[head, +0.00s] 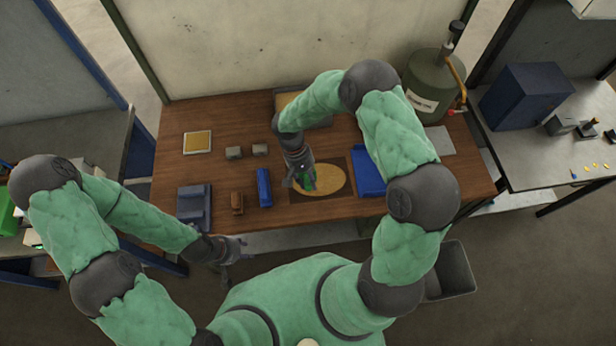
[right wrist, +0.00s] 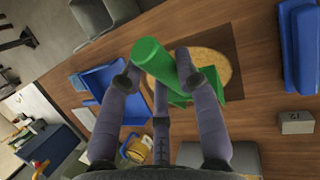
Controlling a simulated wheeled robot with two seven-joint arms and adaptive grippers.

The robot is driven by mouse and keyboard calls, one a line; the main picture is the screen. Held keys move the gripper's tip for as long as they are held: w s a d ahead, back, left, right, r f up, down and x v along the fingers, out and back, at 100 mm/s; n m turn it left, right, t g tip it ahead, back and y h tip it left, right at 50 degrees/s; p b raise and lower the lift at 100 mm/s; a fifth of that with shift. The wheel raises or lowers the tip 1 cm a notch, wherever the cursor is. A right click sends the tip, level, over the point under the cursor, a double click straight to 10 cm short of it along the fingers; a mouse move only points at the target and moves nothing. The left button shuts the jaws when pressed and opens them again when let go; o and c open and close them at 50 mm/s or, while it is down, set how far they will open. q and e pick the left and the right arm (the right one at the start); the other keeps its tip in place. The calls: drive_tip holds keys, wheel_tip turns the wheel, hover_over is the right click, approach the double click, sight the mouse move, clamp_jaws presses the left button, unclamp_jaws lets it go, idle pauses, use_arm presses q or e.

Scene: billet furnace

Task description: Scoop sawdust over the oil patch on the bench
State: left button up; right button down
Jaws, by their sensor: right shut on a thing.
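My right gripper (head: 304,181) is shut on a green scoop (head: 308,182), low over the bench (head: 225,115). In the right wrist view the fingers (right wrist: 160,78) close around the scoop's thick handle (right wrist: 152,58). Below is a tan, sawdust-coloured oval (right wrist: 215,62) on a dark rectangle (right wrist: 240,35); the oval also shows in the head view (head: 333,181). The scoop and fingers cover part of the oval. I cannot tell whether the scoop touches it or holds sawdust. My left gripper (head: 238,249) is empty, fingers apart, in front of the bench's front edge.
A green drum (head: 430,85) stands back right.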

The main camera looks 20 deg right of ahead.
sight(309, 191)
drive_tip(key=shift+s+a+f+t+b, duration=0.15)
drive_tip(key=shift+s+f+t+b, duration=0.25)
drive_tip(key=shift+s+b, duration=0.05)
drive_tip(key=shift+s+a+f+t+h+b, duration=0.2)
drive_tip(key=shift+s+t+b, duration=0.3)
drive_tip(key=shift+b, duration=0.55)
drive_tip(key=shift+s+a+f+t+h+b, duration=0.1)
drive_tip(key=shift+s+f+t+b, duration=0.3)
drive_tip(key=shift+b, duration=0.6)
drive_tip(key=t+b, duration=0.1)
drive_tip(key=b, duration=0.2)
drive_tip(key=s+f+t+b, duration=0.1)
drive_tip(key=b, duration=0.2)
drive_tip(key=shift+s+a+f+h+b, duration=0.1)
drive_tip(key=shift+s+a+h+b, duration=0.05)
drive_tip(key=shift+s+h+b, duration=0.15)
drive_tip(key=shift+m, duration=0.3)
